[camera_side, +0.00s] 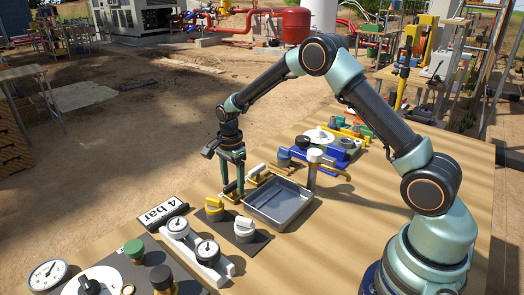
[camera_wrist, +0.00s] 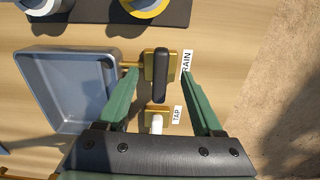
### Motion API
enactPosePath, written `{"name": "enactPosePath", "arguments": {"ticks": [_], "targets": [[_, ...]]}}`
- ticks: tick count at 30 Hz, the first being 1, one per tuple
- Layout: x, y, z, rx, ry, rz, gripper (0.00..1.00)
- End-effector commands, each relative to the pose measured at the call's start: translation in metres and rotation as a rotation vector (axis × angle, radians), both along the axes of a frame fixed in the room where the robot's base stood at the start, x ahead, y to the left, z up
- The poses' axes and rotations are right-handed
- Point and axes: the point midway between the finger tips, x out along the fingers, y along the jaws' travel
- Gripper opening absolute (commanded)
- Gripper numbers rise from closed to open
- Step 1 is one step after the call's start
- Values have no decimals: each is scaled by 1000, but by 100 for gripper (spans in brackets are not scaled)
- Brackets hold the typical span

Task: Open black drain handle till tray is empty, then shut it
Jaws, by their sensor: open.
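The black drain handle (camera_wrist: 161,72) sits on a brass valve block beside the "DRAIN" label (camera_wrist: 187,63). It lies crosswise to the short brass pipe leading to the tray. My gripper (camera_wrist: 159,72) is open, with one green finger on each side of the handle and visible gaps between. In the side view my gripper (camera_side: 232,190) points down beside the tray, and its fingers largely hide the drain handle. The grey metal tray (camera_wrist: 75,75) is left of the valve; it also shows in the side view (camera_side: 298,217). I cannot tell its water level.
A white tap handle (camera_wrist: 157,124) with a "TAP" label (camera_wrist: 177,114) is close to the drain valve, near my fingers.

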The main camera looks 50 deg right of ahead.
Motion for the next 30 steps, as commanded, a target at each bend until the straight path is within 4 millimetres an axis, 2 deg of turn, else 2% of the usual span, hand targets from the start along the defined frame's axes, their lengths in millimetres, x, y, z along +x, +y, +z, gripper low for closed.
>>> {"name": "enactPosePath", "arguments": {"ticks": [11, 30], "targets": [[0, 0, 1, 0, -1, 1, 88], [0, 0, 65, 0, -1, 2, 88]]}}
